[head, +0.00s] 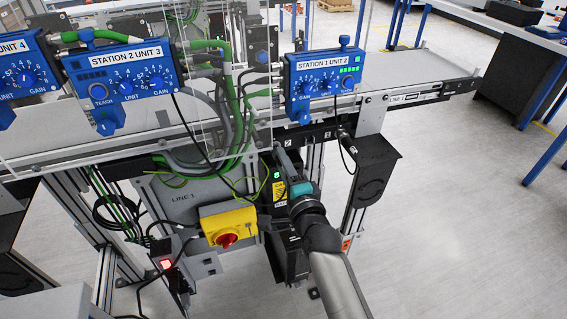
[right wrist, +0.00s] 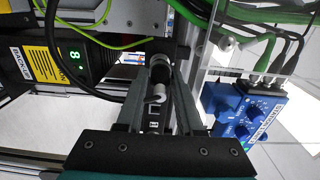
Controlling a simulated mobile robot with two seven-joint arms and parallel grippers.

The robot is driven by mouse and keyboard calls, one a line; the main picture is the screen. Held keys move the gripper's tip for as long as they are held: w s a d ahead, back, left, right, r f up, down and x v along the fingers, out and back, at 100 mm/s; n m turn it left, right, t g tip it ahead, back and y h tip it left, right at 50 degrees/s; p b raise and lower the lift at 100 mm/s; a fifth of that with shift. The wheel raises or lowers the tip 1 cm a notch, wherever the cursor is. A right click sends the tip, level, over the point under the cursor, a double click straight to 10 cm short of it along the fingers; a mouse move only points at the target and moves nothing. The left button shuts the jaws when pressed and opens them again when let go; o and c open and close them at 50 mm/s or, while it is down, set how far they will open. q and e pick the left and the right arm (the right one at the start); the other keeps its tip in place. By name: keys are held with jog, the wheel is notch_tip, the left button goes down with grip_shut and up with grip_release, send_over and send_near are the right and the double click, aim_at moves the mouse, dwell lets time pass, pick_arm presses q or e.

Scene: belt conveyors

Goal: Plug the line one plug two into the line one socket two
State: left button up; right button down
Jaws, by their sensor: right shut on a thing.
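My right gripper (head: 281,150) reaches up to the underside of the conveyor, just left of the black socket strip (head: 318,136). In the right wrist view my right gripper (right wrist: 160,68) is shut on a dark cylindrical plug (right wrist: 161,72) with a pale grey end. Behind it, between the fingers, shows a black strip with a small square opening and white marks (right wrist: 154,112). I cannot tell whether the plug touches a socket. The head view hides the held plug behind the gripper. Another plug (head: 342,133) with a black cable sits at the strip's right part. My left gripper is out of view.
The blue Station 1 Unit 2 box (head: 322,80) stands above the strip. A clear panel (head: 218,75) and green cables (head: 235,100) are left of the gripper. A yellow box with a red knob (head: 228,226) is below left. Open floor lies right.

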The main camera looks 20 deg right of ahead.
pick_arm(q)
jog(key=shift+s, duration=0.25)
pick_arm(e)
jog(key=shift+w, duration=0.45)
dwell(0.3)
jog(key=shift+c, duration=2.3)
grip_release()
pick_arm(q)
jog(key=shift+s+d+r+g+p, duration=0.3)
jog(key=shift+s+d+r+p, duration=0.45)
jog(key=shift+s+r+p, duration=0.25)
pick_arm(e)
jog(key=s, duration=1.5)
jog(key=shift+s+d, duration=0.15)
jog(key=shift+d, duration=0.05)
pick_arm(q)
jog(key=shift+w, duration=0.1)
